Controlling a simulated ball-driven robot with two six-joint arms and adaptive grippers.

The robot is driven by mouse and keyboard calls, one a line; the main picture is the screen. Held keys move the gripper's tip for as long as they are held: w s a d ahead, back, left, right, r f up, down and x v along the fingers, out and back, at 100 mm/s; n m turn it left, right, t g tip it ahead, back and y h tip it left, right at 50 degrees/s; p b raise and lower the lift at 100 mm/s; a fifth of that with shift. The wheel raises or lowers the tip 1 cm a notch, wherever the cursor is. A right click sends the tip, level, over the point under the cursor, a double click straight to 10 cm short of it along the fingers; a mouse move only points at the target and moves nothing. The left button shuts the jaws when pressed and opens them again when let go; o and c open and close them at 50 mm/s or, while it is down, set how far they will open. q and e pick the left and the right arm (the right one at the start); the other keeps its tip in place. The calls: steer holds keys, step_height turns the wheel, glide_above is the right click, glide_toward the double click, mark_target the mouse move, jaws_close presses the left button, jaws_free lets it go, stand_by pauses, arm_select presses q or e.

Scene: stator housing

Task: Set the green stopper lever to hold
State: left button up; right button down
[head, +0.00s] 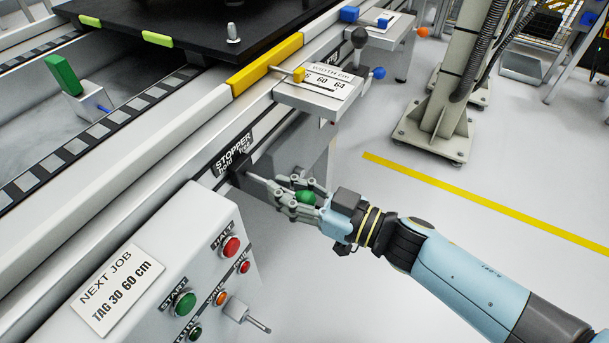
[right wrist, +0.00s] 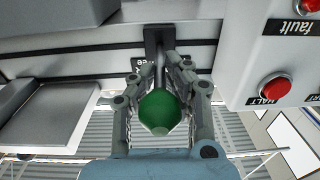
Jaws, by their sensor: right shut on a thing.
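The green stopper lever ends in a round green knob (head: 305,198), which also shows in the right wrist view (right wrist: 161,112). Its thin rod runs from the knob to a dark slotted plate (right wrist: 160,40) on the rail's side. My right gripper (head: 298,197) is shut around the knob, with a finger on each side of it in the right wrist view (right wrist: 160,100). A black STOPPER label (head: 232,150) with the words hold and free sits above the plate. I cannot tell which word the lever lines up with. My left gripper is not in view.
A grey control box (head: 170,262) with red, green and orange buttons and a NEXT JOB card (head: 117,289) stands at front left. A scale shelf (head: 320,88) with a yellow pointer sticks out beyond the lever. A green block (head: 63,75) stands in the conveyor.

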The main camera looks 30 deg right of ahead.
steer(key=shift+a+m, duration=0.15)
steer(key=shift+m, duration=0.15)
steer(key=shift+s+h, duration=0.1)
steer(key=shift+h, duration=0.3)
steer(key=c, duration=1.3)
jaws_free()
steer(key=v, duration=1.2)
steer(key=shift+f, duration=0.2)
